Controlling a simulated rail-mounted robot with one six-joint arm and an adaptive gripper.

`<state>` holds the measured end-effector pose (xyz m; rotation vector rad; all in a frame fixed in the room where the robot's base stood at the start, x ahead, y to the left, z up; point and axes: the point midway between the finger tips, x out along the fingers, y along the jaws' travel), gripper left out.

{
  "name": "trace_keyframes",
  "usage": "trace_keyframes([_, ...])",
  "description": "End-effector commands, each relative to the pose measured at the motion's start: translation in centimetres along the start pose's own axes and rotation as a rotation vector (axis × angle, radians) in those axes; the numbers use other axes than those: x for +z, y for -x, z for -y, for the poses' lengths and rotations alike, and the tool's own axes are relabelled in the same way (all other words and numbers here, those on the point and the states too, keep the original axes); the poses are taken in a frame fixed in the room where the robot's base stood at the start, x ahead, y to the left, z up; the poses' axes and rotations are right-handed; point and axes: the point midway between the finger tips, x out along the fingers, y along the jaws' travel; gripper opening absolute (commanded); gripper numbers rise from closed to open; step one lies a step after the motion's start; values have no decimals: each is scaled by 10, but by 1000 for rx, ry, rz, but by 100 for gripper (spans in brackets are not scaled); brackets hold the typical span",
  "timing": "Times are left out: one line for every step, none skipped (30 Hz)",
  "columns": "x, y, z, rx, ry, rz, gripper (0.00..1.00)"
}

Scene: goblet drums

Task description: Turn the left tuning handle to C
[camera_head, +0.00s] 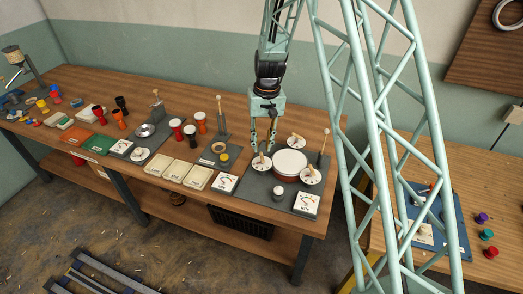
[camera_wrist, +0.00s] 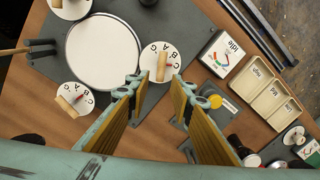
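The round drum (camera_head: 290,164) has a white head and stands on a dark plate with three white tuning dials around it. The left tuning dial (camera_head: 261,164) has a pale wooden handle (camera_wrist: 162,70) and printed letters, C among them; which letter is selected is hard to tell. The drum's white head also shows in the wrist view (camera_wrist: 103,52). My gripper (camera_head: 262,143) hangs above the left dial, pointing down. In the wrist view my gripper (camera_wrist: 158,84) is open, its two fingers apart and empty, with the handle between or just beyond the fingertips.
The other dials stand behind (camera_head: 295,141) and right (camera_head: 311,176) of the drum, close by. A white gauge card (camera_wrist: 222,52) reading "Idle" and cream trays (camera_head: 173,173) lie to the left. A small upright mallet stand (camera_head: 323,152) rises at the right.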

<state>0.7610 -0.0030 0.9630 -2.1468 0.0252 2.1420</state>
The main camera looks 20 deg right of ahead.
Motion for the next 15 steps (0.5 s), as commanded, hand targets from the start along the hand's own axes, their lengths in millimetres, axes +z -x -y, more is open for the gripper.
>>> trace_keyframes([-1, 8, 0, 0, 0, -3, 21])
trace_keyframes([-1, 12, 0, 0, 0, -3, 21])
trace_keyframes([-1, 16, 0, 0, 0, -2, 21])
trace_keyframes([0, 20, 0, 0, 0, -2, 21])
trace_keyframes([-1, 24, 0, 0, 0, -3, 21])
trace_keyframes([-1, 30, 0, 0, 1, -3, 21])
trace_keyframes([-1, 33, 0, 0, 1, -3, 21])
trace_keyframes([-1, 36, 0, 0, 1, -2, 21])
trace_keyframes([-1, 41, 0, 0, 1, -2, 21])
trace_keyframes([-1, 44, 0, 0, 0, -2, 21])
trace_keyframes([-1, 47, 0, 0, 0, -3, 21])
trace_keyframes([-1, 51, 0, 0, 1, -3, 21])
trace_keyframes([-1, 54, 0, 0, 0, -3, 21])
trace_keyframes([-1, 56, 0, 0, 0, -2, 21])
trace_keyframes([-1, 59, 0, 0, 0, -2, 21])
